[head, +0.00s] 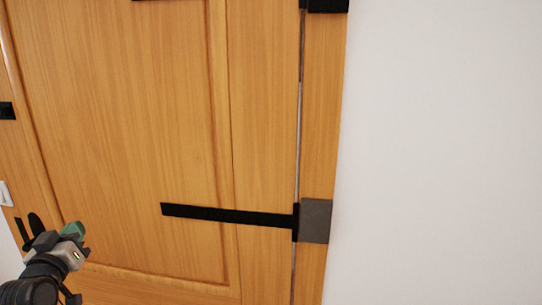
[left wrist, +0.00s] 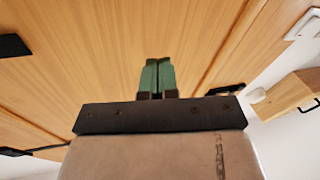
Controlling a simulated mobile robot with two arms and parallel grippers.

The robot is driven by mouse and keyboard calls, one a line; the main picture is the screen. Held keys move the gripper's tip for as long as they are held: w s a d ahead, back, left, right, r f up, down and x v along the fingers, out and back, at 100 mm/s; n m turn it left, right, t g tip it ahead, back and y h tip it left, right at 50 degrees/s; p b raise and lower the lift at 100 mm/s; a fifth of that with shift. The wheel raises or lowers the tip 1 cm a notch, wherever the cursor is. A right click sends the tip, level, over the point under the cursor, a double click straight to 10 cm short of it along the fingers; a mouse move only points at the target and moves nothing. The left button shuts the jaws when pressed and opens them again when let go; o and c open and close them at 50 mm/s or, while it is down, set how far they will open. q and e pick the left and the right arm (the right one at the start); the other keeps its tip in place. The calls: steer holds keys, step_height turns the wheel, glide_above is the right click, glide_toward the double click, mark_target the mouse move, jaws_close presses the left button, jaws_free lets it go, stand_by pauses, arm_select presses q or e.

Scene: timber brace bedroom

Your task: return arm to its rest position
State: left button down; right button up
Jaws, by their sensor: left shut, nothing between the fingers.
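My left gripper (head: 74,231) is at the lower left of the head view, in front of the wooden door (head: 120,110). In the left wrist view its two green fingers (left wrist: 157,76) are together with nothing between them. The door's wood fills most of the background there. I cannot tell the exact gap between the fingertips and the door. My right gripper is in neither view.
A black strap hinge (head: 230,215) runs across the door to a grey plate (head: 316,220) on the frame. A white wall (head: 440,150) is at the right. A wooden drawer unit (left wrist: 290,95) with a black handle shows in the left wrist view.

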arm_select(q)
steer(key=s+d+f+m+g+h, duration=0.15)
steer(key=s+d+f+g, duration=0.25)
steer(key=s+d+f, duration=0.45)
steer(key=s+d+f+m+g+h, duration=0.1)
steer(key=s+d+f+m+g, duration=0.3)
steer(key=f, duration=0.8)
steer(key=s+d+f+g, duration=0.4)
steer(key=s, duration=0.6)
steer(key=s+d+f+g, duration=0.3)
steer(key=s+d, duration=0.1)
steer(key=s, duration=0.5)
step_height(320, 180, down, 28)
steer(key=s+g, duration=0.2)
steer(key=s+a+f+g, duration=0.1)
steer(key=s+a+f, duration=0.1)
steer(key=s+f, duration=1.2)
steer(key=shift+s+a+f+m, duration=0.2)
steer(key=shift+s+m, duration=0.15)
steer(key=shift+s, duration=0.65)
